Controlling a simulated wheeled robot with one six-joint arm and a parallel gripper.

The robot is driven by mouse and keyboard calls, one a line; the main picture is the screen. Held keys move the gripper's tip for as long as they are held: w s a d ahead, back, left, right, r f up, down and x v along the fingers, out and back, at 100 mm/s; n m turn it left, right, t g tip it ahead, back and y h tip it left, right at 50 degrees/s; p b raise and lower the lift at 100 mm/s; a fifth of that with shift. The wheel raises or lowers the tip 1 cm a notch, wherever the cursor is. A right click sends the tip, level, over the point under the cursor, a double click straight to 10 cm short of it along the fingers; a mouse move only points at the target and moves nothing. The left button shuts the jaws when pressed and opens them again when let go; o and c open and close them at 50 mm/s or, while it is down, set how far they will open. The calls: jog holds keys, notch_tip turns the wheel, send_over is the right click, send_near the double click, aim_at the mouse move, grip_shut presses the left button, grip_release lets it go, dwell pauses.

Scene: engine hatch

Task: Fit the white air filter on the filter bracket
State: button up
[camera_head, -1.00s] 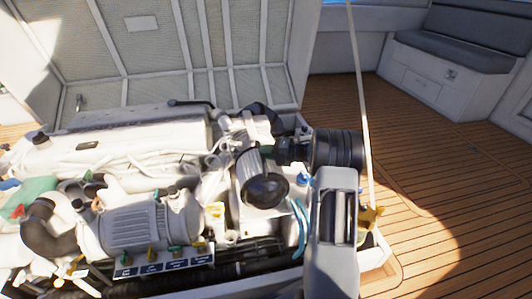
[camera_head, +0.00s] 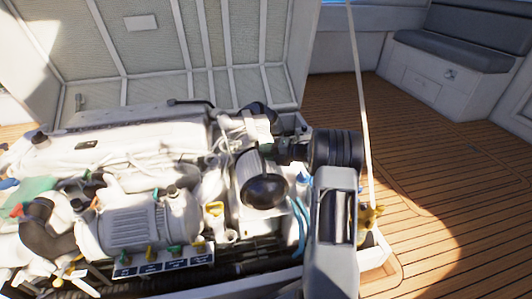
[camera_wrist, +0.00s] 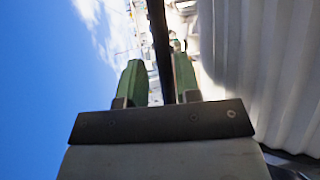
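My gripper (camera_wrist: 157,58) shows two green fingers apart in the wrist view. A dark bar runs through the gap, close to the right finger; I cannot tell what it belongs to. A large white pleated surface (camera_wrist: 265,65) fills the right of the wrist view, beside the fingers and not between them. In the head view my arm hides the fingertips. I cannot pick out the filter bracket.
The engine (camera_head: 110,145) is crowded with hoses, valves and a grey-white housing (camera_head: 140,225). The raised hatch lid (camera_head: 190,60) stands behind it. A thin pale pole (camera_head: 362,90) rises right of my arm. Wooden deck (camera_head: 450,180) lies clear at the right.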

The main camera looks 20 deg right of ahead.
jog(key=shift+o, duration=1.2)
jog(key=shift+f, duration=0.15)
jog(key=shift+s, duration=0.1)
jog(key=p+v, duration=0.4)
jog(key=v, duration=0.9)
jog(key=shift+s+d, duration=0.2)
jog(key=shift+d, duration=0.15)
